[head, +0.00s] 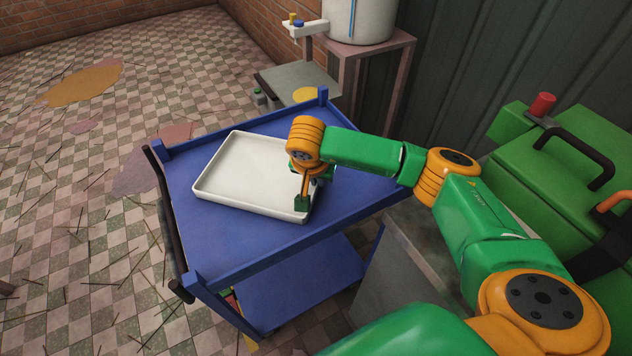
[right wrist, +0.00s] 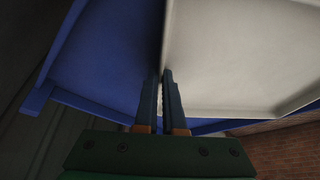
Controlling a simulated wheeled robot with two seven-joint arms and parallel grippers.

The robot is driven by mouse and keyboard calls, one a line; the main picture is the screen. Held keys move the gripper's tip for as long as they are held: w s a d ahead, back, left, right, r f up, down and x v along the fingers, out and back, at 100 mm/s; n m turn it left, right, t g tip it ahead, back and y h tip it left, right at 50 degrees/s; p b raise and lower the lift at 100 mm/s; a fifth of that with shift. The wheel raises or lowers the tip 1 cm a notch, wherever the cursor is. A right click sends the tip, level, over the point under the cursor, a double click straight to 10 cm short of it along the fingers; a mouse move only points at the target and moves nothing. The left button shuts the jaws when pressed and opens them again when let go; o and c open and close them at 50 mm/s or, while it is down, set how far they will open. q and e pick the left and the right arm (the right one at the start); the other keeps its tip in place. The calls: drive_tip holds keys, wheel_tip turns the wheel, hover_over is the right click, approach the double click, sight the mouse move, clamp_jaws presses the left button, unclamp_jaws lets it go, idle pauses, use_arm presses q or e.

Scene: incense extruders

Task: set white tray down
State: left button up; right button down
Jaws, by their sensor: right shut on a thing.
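The white tray (head: 240,170) is a shallow, empty rectangle with a low rim. It lies over the top of the blue cart (head: 220,225), and it looks level. I cannot tell if its underside touches the cart top all over. My right gripper (head: 303,200) is at the tray's right edge, shut on its rim. In the right wrist view the two fingers (right wrist: 161,80) close on the rim of the tray (right wrist: 230,60), with the blue cart top (right wrist: 100,55) to the left. My left gripper is not in view.
The cart has raised corner posts, a dark handle (head: 165,220) on its left and a lower shelf (head: 290,285). A stand with a white container (head: 360,20) is behind. A green machine (head: 570,150) stands at the right. The tiled floor at left is littered with thin sticks.

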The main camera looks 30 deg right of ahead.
drive_tip(key=shift+s+f, duration=0.1)
drive_tip(key=c, duration=1)
unclamp_jaws()
drive_tip(key=shift+r, duration=0.4)
drive_tip(key=v, duration=1.1)
drive_tip(key=shift+s+r, duration=0.1)
drive_tip(key=shift+r, duration=0.25)
